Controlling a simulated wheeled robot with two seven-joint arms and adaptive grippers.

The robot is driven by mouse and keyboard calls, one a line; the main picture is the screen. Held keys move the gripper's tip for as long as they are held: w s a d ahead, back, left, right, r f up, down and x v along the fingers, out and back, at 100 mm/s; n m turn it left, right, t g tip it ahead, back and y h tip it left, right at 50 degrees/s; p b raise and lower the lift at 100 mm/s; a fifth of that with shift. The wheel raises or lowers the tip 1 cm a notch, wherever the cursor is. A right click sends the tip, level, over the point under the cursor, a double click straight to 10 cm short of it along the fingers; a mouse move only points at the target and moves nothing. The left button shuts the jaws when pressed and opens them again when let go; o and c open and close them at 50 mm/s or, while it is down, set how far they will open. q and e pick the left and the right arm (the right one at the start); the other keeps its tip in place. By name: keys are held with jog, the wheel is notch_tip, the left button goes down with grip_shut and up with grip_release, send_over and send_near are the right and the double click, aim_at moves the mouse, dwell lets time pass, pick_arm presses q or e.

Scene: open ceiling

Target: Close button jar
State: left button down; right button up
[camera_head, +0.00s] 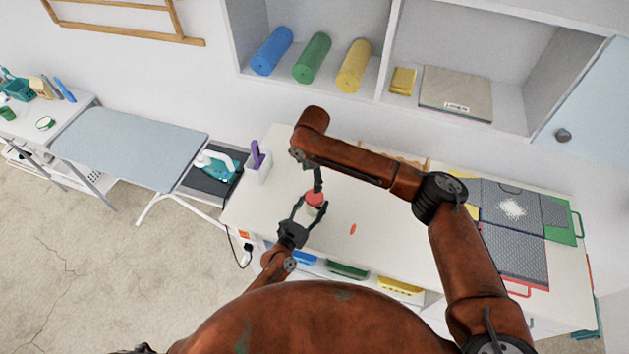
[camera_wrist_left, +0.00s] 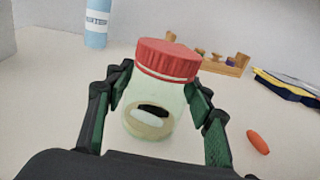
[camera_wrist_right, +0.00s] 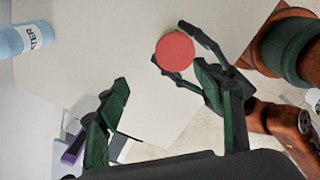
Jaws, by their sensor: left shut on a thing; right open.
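The button jar (camera_wrist_left: 160,108) is a pale translucent jar with a dark and a light shape visible inside. Its red lid (camera_wrist_left: 168,60) sits over the mouth, looking slightly tilted, with a pale rim below it; I cannot tell whether it is screwed tight. My left gripper (camera_head: 311,207) is shut on the jar's sides, its fingers below the lid. My right gripper (camera_head: 318,180) is above the jar, pointing down. In the right wrist view its fingers (camera_wrist_right: 162,80) are spread and empty, with the round lid top (camera_wrist_right: 175,51) beyond them toward the right finger.
An orange oval piece (camera_head: 353,229) lies on the white table (camera_head: 385,235) right of the jar. A blue bottle (camera_wrist_left: 97,24) and a wooden stand (camera_wrist_left: 226,64) are behind the jar. A white holder with a purple item (camera_head: 257,158) stands left. Grey mats (camera_head: 515,250) lie right.

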aim_at(315, 196)
jog(key=shift+s+d+f+n+g, duration=0.2)
jog(key=shift+s+d, duration=0.1)
jog(key=shift+s, duration=0.15)
jog(key=shift+s+d+f+n+g, duration=0.1)
jog(key=shift+s+d+n+g, duration=0.15)
jog(key=shift+s, duration=0.2)
jog(key=shift+f, duration=4)
jog(key=shift+c, duration=0.4)
